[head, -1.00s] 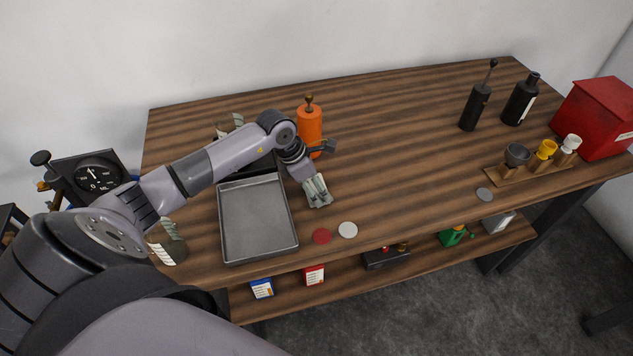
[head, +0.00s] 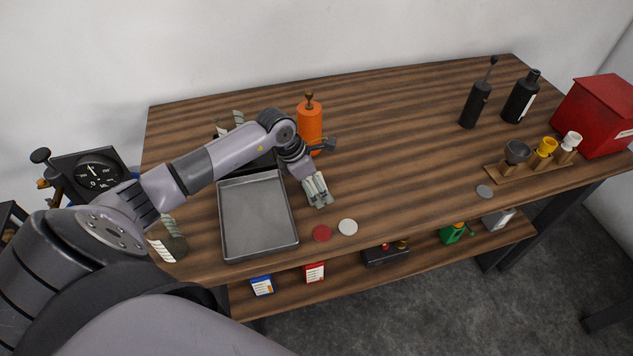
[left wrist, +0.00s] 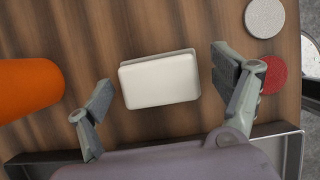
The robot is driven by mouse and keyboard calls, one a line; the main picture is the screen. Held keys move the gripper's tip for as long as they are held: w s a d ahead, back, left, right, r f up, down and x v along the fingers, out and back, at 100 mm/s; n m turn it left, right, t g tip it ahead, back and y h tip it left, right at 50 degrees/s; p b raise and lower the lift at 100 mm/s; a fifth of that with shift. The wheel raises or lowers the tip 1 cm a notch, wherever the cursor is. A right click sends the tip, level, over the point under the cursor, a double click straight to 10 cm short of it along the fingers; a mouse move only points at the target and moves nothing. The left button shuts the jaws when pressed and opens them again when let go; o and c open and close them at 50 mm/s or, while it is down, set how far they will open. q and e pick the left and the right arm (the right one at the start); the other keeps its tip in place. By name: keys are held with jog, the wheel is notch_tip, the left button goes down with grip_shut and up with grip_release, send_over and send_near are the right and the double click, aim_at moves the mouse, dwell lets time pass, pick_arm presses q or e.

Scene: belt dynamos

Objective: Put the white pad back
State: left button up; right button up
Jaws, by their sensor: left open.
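A white rectangular pad (left wrist: 160,80) with rounded corners lies on the wooden table in the left wrist view. My left gripper (left wrist: 165,90) is open, its two fingers apart on either side of the pad, with gaps between them and it. In the head view my left gripper (head: 318,192) points down at the table just right of the metal tray (head: 222,225), and the gripper mostly hides the pad there. A white round disc (head: 348,227) and a red disc (head: 322,233) lie near the front edge. My right gripper is not in view.
An orange cylinder (head: 310,120) stands behind my left gripper. The tray is empty. Two black bottles (head: 475,104) (head: 521,98), a wooden stand with cups (head: 522,170), a grey disc (head: 484,192) and a red box (head: 597,115) are at the right. The table's middle is clear.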

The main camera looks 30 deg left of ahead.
pick_arm(q)
jog(key=b+v, duration=0.2)
jog(key=v, duration=1)
jog(key=shift+r+b, duration=0.2)
jog(key=shift+b, duration=0.15)
